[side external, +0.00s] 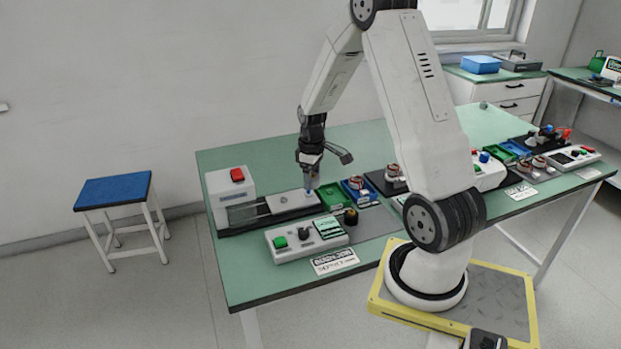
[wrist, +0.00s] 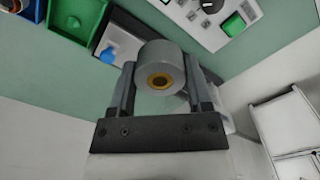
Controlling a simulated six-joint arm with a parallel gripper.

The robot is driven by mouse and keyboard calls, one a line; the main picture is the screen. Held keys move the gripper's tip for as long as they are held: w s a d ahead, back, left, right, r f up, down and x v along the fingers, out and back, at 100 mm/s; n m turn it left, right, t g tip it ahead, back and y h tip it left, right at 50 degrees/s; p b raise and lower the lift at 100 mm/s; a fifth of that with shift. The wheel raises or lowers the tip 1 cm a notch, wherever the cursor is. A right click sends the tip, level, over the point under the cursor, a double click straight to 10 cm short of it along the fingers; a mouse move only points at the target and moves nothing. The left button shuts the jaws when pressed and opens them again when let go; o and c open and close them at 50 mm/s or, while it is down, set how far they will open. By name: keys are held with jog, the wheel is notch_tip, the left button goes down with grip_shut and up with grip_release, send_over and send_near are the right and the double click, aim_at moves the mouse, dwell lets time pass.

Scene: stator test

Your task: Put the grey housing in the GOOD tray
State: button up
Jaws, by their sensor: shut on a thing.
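The grey housing (wrist: 161,66) is a short grey cylinder with a gold ring in its end face. In the wrist view it sits between the two fingers of my gripper (wrist: 159,78), which is shut on it. In the side view my gripper (side external: 309,178) points down above the right end of a light grey fixture; the housing is too small to make out there. A green tray (side external: 329,207) lies just right of the gripper, and it also shows at the top left of the wrist view (wrist: 97,22). I cannot read a GOOD label on any tray.
A blue tray (side external: 346,186) holding a part stands right of the green one. A blue knob (wrist: 108,56) is on the fixture (side external: 279,204) close to the gripper. A control box (side external: 306,240) with buttons stands in front. The green bench top behind is clear.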

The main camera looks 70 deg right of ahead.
send_near(330, 185)
jog(key=a, duration=0.4)
jog(key=shift+s+d+f, duration=0.15)
jog(key=shift+s+d, duration=0.3)
jog(key=shift+s, duration=0.15)
jog(key=shift+f, duration=0.15)
jog(key=shift+f, duration=2.2)
jog(key=shift+f, duration=1.45)
jog(key=o, duration=1.3)
jog(key=shift+o, duration=0.2)
